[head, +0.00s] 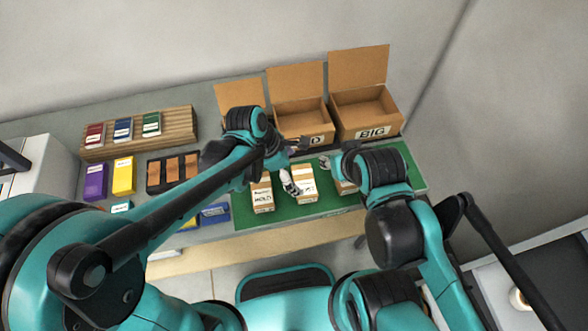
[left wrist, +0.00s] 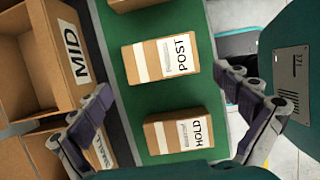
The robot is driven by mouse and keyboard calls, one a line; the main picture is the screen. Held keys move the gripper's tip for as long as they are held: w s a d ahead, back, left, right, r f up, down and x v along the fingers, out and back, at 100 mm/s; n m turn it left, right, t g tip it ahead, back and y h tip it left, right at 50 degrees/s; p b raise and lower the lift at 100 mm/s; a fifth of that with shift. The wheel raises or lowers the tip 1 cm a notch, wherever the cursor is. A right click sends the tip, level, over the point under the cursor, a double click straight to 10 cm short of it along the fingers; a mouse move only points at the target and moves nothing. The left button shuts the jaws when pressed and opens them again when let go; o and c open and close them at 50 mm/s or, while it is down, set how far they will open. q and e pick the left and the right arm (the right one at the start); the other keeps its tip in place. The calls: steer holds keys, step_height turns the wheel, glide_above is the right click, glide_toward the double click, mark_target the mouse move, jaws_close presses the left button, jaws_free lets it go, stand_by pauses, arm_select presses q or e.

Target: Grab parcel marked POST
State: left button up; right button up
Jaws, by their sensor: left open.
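The parcel marked POST (left wrist: 150,60) is a tan box with a white label, lying on the green mat (left wrist: 140,20) in the left wrist view. In the head view the same parcel (head: 306,188) is partly behind my left gripper. My left gripper (head: 294,163) is open and empty above the mat. In the left wrist view its fingers (left wrist: 170,95) are wide apart, with POST and the HOLD parcel (left wrist: 158,139) seen between and beyond them. My right gripper (head: 325,162) is small and mostly hidden by its arm near a third parcel (head: 345,188).
Open cartons stand behind the mat: BIG (head: 366,115), MID (head: 300,120), and a smaller one (head: 240,93) partly hidden by my left arm. A wooden rack (head: 180,126) with ink units, a purple box (head: 96,182) and a yellow box (head: 123,176) are at left.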

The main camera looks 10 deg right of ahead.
mark_target(303, 180)
arm_select(q)
steer(key=shift+b+x, duration=0.4)
steer(key=shift+x, duration=0.75)
steer(key=b+x, duration=0.2)
steer(key=x, duration=0.3)
steer(key=shift+s, duration=0.1)
steer(key=shift+r, duration=0.1)
steer(key=c, duration=1)
